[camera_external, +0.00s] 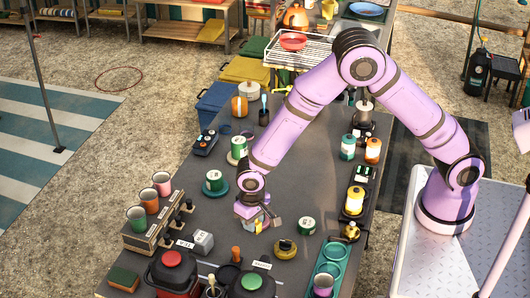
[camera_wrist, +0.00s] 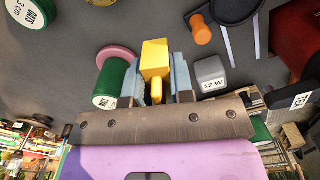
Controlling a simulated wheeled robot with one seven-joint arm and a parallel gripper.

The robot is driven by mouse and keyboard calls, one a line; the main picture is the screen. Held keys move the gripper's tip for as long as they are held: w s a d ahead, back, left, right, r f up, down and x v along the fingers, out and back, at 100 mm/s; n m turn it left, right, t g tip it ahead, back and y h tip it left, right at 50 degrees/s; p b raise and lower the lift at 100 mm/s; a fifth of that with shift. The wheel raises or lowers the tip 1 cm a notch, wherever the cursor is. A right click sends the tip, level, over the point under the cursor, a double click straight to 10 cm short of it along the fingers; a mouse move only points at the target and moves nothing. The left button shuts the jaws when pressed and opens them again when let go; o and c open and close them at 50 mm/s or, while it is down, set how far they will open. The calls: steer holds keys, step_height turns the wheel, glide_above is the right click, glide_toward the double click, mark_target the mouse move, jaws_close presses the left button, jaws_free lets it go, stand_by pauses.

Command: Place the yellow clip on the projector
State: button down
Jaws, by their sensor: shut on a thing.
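The yellow clip (camera_wrist: 154,57) is between the two fingers of my gripper (camera_wrist: 157,92) in the wrist view, and the fingers are shut on it. In the external view my gripper (camera_external: 258,224) hangs low over the middle of the dark table, with a small yellow part showing at its fingertips. I cannot tell whether the clip touches the table. I cannot pick out the projector for sure in either view. A small grey block marked "12 W" (camera_wrist: 210,75) is just right of the fingers in the wrist view.
The dark table (camera_external: 290,130) is crowded. A green can (camera_external: 306,225) and an olive round item (camera_external: 285,248) are right of my gripper. A green can on a saucer (camera_external: 214,181) is to its left. Red (camera_external: 172,270) and black pots stand in front. A teal tray (camera_external: 329,258) lies at the right edge.

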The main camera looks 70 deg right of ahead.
steer(key=shift+w+f, duration=0.2)
steer(key=shift+f, duration=0.15)
glide_above(200, 236)
steer(key=shift+f, duration=2.5)
steer(key=shift+f, duration=0.2)
steer(key=c, duration=1)
jaws_free()
steer(key=shift+r, duration=0.1)
